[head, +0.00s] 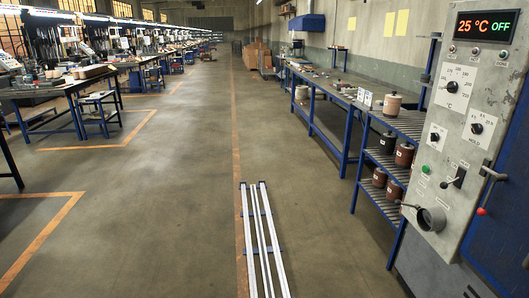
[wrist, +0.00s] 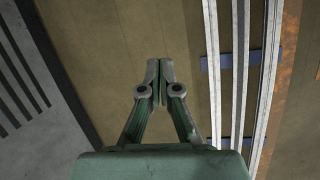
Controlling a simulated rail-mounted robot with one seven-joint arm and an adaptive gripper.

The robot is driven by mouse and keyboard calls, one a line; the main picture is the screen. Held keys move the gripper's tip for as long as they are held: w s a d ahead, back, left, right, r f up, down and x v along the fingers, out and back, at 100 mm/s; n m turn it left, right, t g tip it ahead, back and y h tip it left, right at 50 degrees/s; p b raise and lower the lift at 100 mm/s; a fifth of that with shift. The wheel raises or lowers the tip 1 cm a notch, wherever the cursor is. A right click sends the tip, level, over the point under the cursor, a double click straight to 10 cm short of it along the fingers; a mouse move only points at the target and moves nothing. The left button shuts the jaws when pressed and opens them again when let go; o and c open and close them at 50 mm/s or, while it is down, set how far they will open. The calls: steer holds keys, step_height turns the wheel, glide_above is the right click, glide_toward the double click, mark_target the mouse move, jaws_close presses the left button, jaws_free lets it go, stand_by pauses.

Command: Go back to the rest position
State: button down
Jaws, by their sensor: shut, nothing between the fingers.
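My gripper (wrist: 160,80) shows in the wrist view, pointing down over the floor. Its two green-grey fingers are together at the tips, with nothing between them. It touches nothing that I can see. The white rails (wrist: 240,75) on the floor run to its right in the wrist view. My gripper and arm do not show in the head view, where the rails (head: 263,240) lie in the lower middle.
A control cabinet (head: 465,125) with knobs, levers and a display reading 25 °C OFF stands at the right. Beside it, a blue rack (head: 392,165) holds several brown pots. Workbenches (head: 72,92) line the left. The central aisle (head: 185,160) is clear.

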steer(key=s+a+g, duration=0.1)
steer(key=s+a, duration=0.3)
steer(key=s, duration=0.6)
steer(key=s+a+f+g+y, duration=0.1)
steer(key=s+a, duration=0.3)
steer(key=s, duration=0.5)
steer(key=s+a+f+g+y+p, duration=0.1)
steer(key=s+a, duration=0.3)
steer(key=s, duration=0.6)
steer(key=shift+s+a+f+n+g, duration=0.25)
steer(key=shift+s+a+n+g, duration=0.05)
steer(key=shift+a+n, duration=0.1)
